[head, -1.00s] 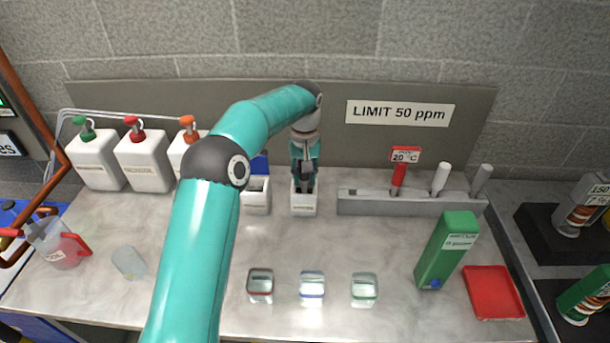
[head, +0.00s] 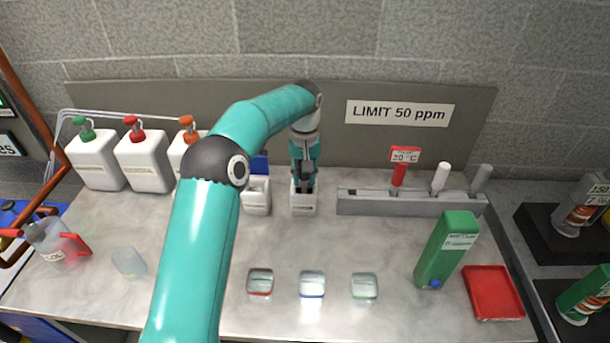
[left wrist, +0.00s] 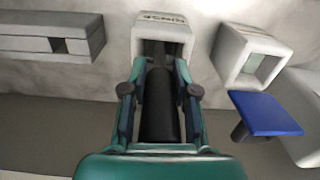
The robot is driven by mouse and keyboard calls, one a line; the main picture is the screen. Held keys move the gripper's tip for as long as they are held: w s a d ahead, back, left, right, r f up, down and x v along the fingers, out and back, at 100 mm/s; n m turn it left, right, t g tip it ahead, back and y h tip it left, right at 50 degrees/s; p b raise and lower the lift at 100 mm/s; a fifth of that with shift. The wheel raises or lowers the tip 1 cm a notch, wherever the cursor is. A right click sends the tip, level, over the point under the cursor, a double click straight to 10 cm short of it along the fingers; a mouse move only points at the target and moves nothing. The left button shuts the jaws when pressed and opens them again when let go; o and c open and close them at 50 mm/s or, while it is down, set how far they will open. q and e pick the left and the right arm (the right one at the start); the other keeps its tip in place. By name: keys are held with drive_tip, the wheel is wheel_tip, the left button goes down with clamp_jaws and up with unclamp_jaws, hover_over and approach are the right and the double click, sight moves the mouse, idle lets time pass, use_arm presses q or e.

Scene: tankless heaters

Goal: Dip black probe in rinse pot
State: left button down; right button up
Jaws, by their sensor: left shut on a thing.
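The black probe (left wrist: 159,105) is between the fingers of my left gripper (left wrist: 160,92), which is shut on it. In the left wrist view its far end reaches into the opening of the white rinse pot (left wrist: 163,22), whose label is partly legible. In the head view my left gripper (head: 304,182) points down right above the rinse pot (head: 303,208) at the back of the counter. The probe is mostly hidden there by the gripper, and how deep its tip sits is hidden. My right gripper is not in view.
A grey rack (head: 400,204) with red, white and grey handled probes stands right of the pot. Another white pot (head: 257,203) is close on the left, near a blue plate (left wrist: 265,113). Three glass cups (head: 312,284), a green carton (head: 446,250) and a red tray (head: 492,293) stand in front.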

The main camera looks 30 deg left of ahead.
use_arm(q)
wheel_tip(320, 180, up, 9)
drive_tip(key=p, duration=0.8)
drive_tip(key=shift+r, duration=1.25)
